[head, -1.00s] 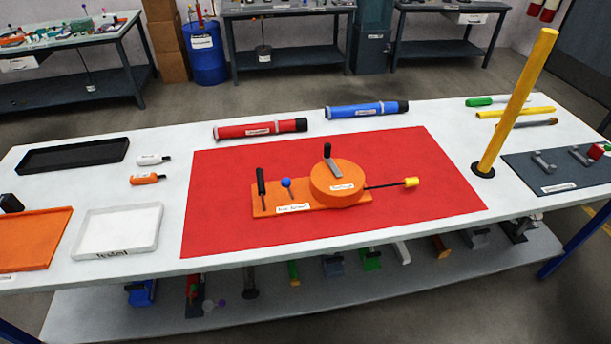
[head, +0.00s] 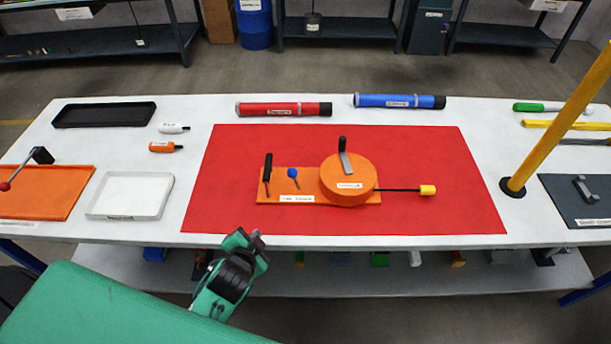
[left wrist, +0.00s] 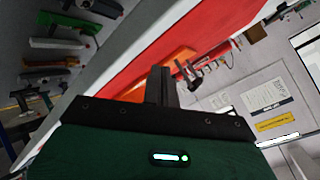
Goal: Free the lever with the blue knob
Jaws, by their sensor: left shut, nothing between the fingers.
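The orange pump fixture (head: 320,197) lies on a red mat (head: 440,160) in the middle of the table. On its flat base stand a lever with a blue knob (head: 292,173) and, left of it, a black-handled lever (head: 267,168). The round orange body (head: 348,181) has a black-tipped crank on top and a black rod with a yellow end (head: 427,190) to the right. My left gripper (head: 257,238) is shut and empty, in front of the table's near edge, below and left of the fixture. The left wrist view shows its fingers (left wrist: 161,86) near the mat. My right gripper is not in view.
A white tray (head: 90,209) and an orange tray (head: 70,211) lie on the left, a black tray (head: 58,124) behind them. Red (head: 325,109) and blue (head: 437,102) cylinders lie behind the mat. A yellow pole (head: 565,118) stands at right. The mat around the fixture is clear.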

